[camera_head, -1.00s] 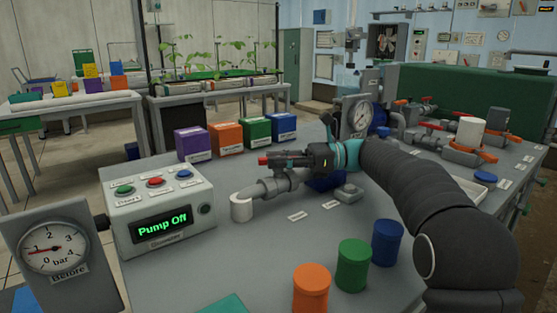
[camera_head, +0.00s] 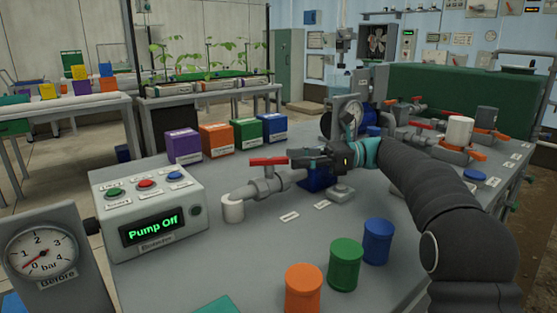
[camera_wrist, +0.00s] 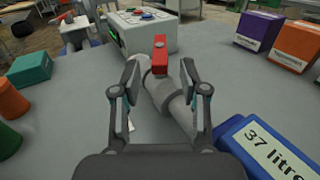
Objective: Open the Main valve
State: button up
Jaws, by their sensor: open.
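A valve with a red lever handle (camera_head: 268,161) sits on a grey pipe (camera_head: 270,188) that bends down into a white fitting on the bench. I cannot read a label naming it Main. My gripper (camera_head: 298,157) is just right of the handle in the head view, above the pipe. In the wrist view the red handle (camera_wrist: 160,54) shows beyond and between the two spread fingertips of my gripper (camera_wrist: 160,76), with the pipe (camera_wrist: 172,100) below. My gripper is open and appears to hold nothing.
A control box (camera_head: 150,212) reading "Pump Off" stands left of the valve, beside a gauge (camera_head: 42,252) marked "Before". Coloured boxes (camera_head: 217,138) stand behind. Orange, green and blue canisters (camera_head: 345,264) stand at the front. More valves (camera_head: 440,125) lie to the right.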

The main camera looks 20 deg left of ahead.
jog(key=v, duration=0.5)
